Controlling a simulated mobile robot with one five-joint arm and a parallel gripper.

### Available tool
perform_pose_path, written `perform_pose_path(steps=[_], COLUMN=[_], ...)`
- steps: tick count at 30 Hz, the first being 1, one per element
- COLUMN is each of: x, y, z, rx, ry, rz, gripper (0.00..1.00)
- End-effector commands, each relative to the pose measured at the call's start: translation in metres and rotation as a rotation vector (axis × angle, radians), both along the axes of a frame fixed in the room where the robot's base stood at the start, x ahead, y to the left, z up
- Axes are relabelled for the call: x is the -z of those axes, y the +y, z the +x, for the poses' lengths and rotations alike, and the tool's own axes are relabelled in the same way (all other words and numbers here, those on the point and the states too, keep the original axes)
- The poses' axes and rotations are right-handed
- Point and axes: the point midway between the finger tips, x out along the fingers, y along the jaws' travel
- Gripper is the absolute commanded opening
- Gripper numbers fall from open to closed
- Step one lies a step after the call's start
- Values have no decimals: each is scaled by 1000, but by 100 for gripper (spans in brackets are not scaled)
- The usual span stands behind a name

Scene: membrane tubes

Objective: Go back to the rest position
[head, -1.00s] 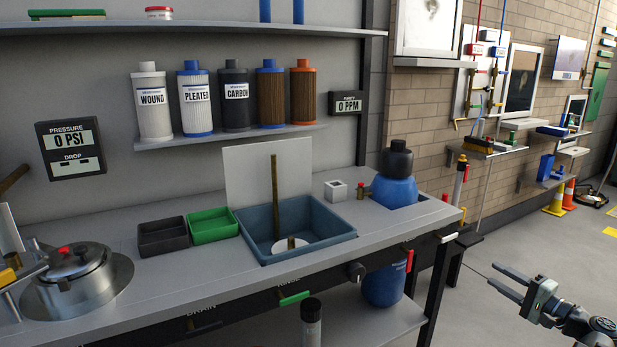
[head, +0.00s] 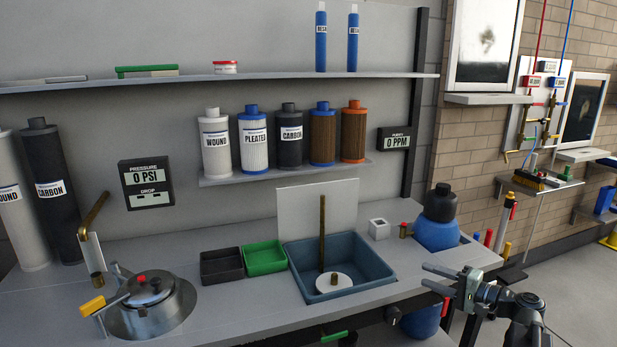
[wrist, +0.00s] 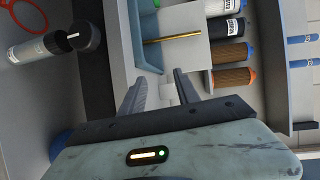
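My gripper (head: 447,280) is at the right of the head view, in front of the bench's right end and near the blue jug (head: 437,234) with the black cap. Its two fingers point left and stand apart. In the wrist view the fingers (wrist: 158,92) are spread with nothing between them. The blue basin (head: 352,287), with a brass rod and a white disc in it, lies beyond the fingertips. No object is held.
The bench (head: 225,305) carries a steel pot (head: 150,305) with a yellow handle, a black tray (head: 221,266) and a green tray (head: 265,257). Labelled cartridges stand on the wall shelf (head: 285,173). Open floor (head: 575,290) lies to the right.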

Motion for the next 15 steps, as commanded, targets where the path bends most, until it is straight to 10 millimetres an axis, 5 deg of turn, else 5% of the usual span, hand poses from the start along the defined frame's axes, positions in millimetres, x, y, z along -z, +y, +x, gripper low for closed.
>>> perform_pose_path(steps=[1, 6, 9, 12, 15], x=[-37, -61, -62, -61, -56], y=[48, 194, 257, 297, 312], z=[7, 1, -20, -48, -77], rx=[-75, -329, -465, -577, -666], ry=[29, 161, 235, 303, 376], rz=[-39, -264, -435, -624, -846], gripper=[38, 38, 38, 38, 38])
